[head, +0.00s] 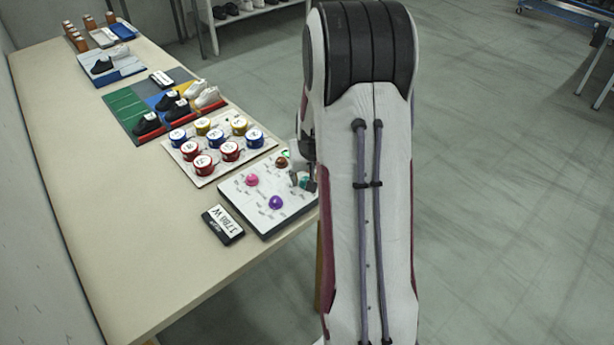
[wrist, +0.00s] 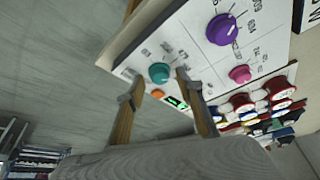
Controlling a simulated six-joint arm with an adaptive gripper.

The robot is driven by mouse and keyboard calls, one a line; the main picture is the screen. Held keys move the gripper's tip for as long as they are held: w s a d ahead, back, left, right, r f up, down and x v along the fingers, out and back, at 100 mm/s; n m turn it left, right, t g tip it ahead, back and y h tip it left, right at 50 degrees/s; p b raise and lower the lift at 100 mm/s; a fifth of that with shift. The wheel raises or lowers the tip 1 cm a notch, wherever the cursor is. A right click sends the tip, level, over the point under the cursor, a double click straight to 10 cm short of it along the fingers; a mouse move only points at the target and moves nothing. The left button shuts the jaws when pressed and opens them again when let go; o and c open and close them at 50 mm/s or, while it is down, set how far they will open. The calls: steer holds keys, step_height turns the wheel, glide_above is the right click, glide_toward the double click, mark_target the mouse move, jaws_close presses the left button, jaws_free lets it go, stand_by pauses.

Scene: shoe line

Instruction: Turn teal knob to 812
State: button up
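The teal knob (wrist: 159,73) shows in the wrist view on a white panel (wrist: 185,45) with small printed marks around it, too small to read. My gripper (wrist: 159,82) is open, one finger to each side of the knob in the picture. I cannot tell whether either finger touches it. In the head view my gripper (head: 305,182) is at the right edge of the panel (head: 240,204), and my arm hides part of that area.
A black label block (head: 223,224) lies beside the panel. A board of colored cups (head: 203,164) stands behind it. The table's (head: 130,255) near left is clear.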

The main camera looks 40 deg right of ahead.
jaws_close()
steer(key=shift+w+a+m+g+h, duration=0.1)
steer(key=shift+m+g+h, duration=0.15)
steer(key=shift+m, duration=0.65)
steer(key=shift+a+m+g+h, duration=0.1)
steer(key=shift+m+g+h, duration=0.15)
steer(key=shift+m, duration=0.65)
steer(key=shift+w+m+g+h, duration=0.15)
steer(key=shift+m+g+h, duration=0.35)
steer(key=shift+m, duration=1.4)
jaws_free()
steer(key=shift+r, duration=0.15)
